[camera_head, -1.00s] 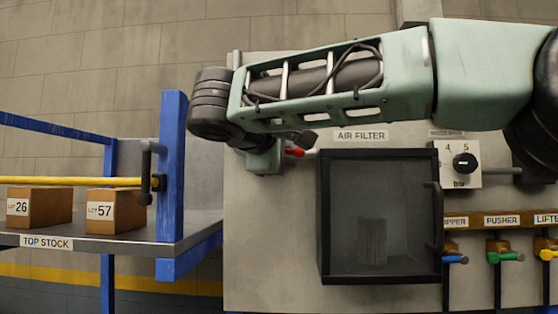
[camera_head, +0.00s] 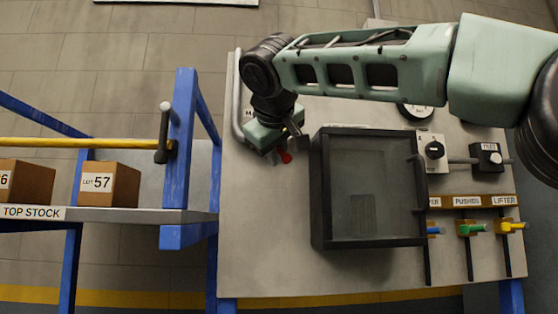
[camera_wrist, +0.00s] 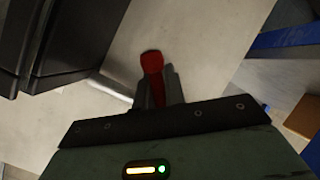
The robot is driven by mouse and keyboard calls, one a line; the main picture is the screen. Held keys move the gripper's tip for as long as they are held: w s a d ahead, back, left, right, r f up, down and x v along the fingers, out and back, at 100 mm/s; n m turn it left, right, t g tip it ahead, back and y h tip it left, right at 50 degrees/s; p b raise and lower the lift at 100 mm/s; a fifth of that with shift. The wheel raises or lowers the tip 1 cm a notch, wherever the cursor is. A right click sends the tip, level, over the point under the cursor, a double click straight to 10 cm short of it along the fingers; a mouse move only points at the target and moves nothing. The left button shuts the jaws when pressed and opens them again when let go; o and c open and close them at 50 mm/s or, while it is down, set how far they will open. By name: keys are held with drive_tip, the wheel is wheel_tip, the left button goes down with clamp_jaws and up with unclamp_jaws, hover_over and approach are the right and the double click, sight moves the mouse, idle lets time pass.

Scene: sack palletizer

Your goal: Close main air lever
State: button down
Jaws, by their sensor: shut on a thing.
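The main air lever (camera_head: 285,157) has a red handle and sits on the grey panel (camera_head: 270,230), left of the dark-framed filter box. In the wrist view the red lever (camera_wrist: 151,62) stands between the two fingers. My gripper (camera_wrist: 158,88) is shut on the lever, with its red end sticking out past the fingertips. The lever's pivot is hidden by the fingers and gripper body. A label beside it is mostly covered by my gripper.
The dark filter box (camera_head: 368,190) stands just right of the lever. A selector knob (camera_head: 434,150) and several coloured levers, including a green one (camera_head: 470,229), are farther right.

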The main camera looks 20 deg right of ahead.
drive_tip(key=shift+w+a+f+m+t+y+b, duration=0.1)
drive_tip(key=shift+a+f+m+t+y+b, duration=0.1)
drive_tip(key=shift+a+m+y+b, duration=0.55)
drive_tip(key=shift+w+a+f+m+t+y+b, duration=0.15)
drive_tip(key=shift+a+m+y+b, duration=0.2)
drive_tip(key=shift+m+y+b, duration=0.45)
drive_tip(key=shift+w+a+f+m+t+y+b, duration=0.15)
drive_tip(key=shift+a+m+y+b, duration=0.35)
drive_tip(key=shift+m+b, duration=0.5)
drive_tip(key=shift+s+a, duration=0.1)
drive_tip(key=c, duration=1.5)
unclamp_jaws()
drive_tip(key=b+v, duration=0.1)
drive_tip(key=v, duration=1.6)
drive_tip(key=shift+s+r, duration=0.15)
